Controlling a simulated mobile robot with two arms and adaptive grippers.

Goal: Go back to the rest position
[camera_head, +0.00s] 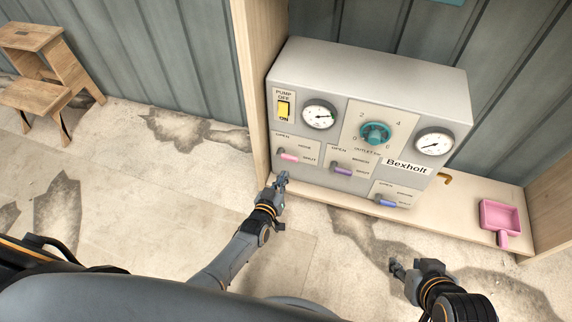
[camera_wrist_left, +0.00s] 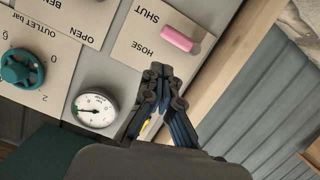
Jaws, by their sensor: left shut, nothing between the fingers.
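My left gripper (camera_head: 283,178) is in front of the lower left of the grey control panel (camera_head: 375,85), just below the pink-handled HOSE lever (camera_head: 290,156). In the left wrist view its fingertips (camera_wrist_left: 160,72) are together and empty, and the pink handle (camera_wrist_left: 178,38) lies a short way beyond them, apart. My right gripper (camera_head: 397,268) hangs low over the floor at the right, away from the panel; its fingers are too small to judge, and I see nothing clearly held.
A pink scoop (camera_head: 500,217) lies on the shelf at right. A wooden step stool (camera_head: 45,75) stands far left; floor between is clear.

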